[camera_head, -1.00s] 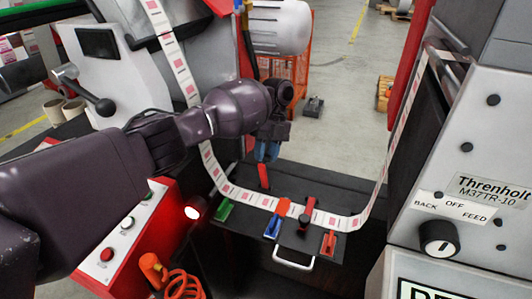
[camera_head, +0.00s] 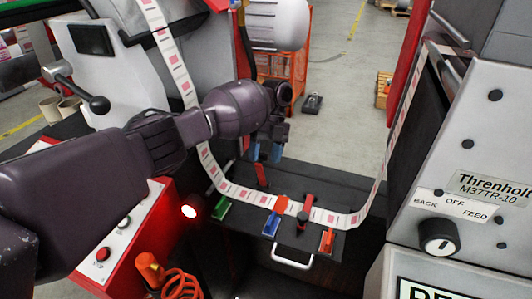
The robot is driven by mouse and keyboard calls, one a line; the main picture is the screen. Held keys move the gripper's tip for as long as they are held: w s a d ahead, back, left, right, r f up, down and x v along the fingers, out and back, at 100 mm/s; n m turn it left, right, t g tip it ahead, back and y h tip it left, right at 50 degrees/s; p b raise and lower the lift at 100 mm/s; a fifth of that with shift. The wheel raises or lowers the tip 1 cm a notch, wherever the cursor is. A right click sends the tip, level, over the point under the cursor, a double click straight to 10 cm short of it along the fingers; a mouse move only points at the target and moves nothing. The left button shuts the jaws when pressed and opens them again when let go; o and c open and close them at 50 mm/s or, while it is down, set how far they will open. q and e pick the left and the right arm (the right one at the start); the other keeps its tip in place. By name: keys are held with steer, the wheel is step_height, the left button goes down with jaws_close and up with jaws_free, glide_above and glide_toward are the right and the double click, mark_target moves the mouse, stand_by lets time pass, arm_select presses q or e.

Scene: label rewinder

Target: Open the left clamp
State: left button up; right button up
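My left gripper (camera_head: 266,152) reaches in from the left. Its two blue fingertips point down above the dark splice table (camera_head: 340,192), with a gap between them and nothing held. A red lever (camera_head: 262,174) stands just below the fingertips, on the left part of the table behind the label strip; I cannot tell whether they touch. A second red lever (camera_head: 307,204) stands further right, across the strip. The label strip (camera_head: 243,193) runs over the table and up on both sides. My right gripper is not in view.
Green (camera_head: 222,208), blue (camera_head: 271,224) and orange-red (camera_head: 326,241) pieces lie along the table's front. A white handle (camera_head: 292,262) is below. The Threnholt machine (camera_head: 470,150) borders the right; a red button panel (camera_head: 120,240) is at lower left.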

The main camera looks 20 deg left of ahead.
arm_select(q)
steer(key=shift+w+d+r, duration=0.1)
steer(key=shift+r, duration=0.25)
steer(key=v, duration=1)
steer(key=shift+r, duration=0.2)
stand_by(0.4)
